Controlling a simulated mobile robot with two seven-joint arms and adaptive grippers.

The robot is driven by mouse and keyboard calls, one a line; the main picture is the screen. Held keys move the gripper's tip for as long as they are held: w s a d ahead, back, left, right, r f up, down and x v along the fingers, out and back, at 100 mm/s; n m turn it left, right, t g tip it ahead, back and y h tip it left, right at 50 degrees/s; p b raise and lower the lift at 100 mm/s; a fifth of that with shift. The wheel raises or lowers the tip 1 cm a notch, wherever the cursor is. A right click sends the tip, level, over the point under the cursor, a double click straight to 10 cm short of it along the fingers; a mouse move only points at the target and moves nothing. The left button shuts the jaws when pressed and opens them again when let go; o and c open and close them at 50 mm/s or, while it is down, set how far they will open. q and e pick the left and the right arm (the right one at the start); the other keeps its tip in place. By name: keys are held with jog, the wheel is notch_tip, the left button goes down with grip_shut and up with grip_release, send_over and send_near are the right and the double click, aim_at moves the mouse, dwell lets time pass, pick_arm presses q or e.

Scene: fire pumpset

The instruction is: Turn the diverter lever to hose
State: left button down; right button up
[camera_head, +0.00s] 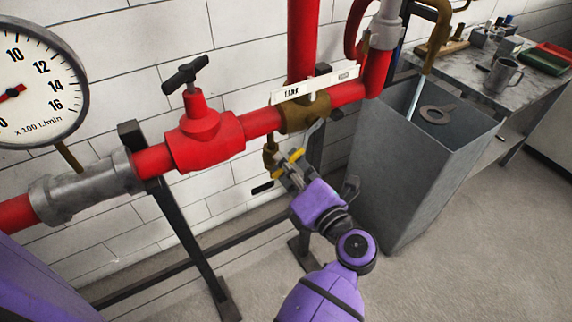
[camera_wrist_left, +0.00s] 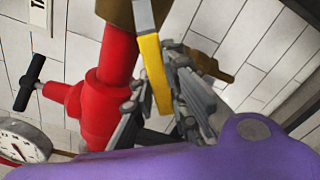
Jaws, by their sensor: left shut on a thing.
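The brass diverter body (camera_head: 307,112) sits in the red pipe, under a white label plate (camera_head: 315,83) that reads TANK at its left end; the small word at its right end is hard to read. The yellow-sleeved diverter lever (camera_wrist_left: 153,72) hangs down from the brass body in the left wrist view. My left gripper (camera_head: 291,168) is below the diverter, with its fingers closed around the lever; in the left wrist view they flank the yellow sleeve. My right gripper is not in view.
A small brass valve (camera_head: 270,158) hangs close beside my gripper. A black pipe stand (camera_head: 185,230) is below. A grey bin (camera_head: 425,165) stands to the right, before a cluttered worktop.

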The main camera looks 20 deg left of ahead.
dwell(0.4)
pick_arm(q)
jog(key=c, duration=2.1)
grip_release()
jog(key=o, duration=0.4)
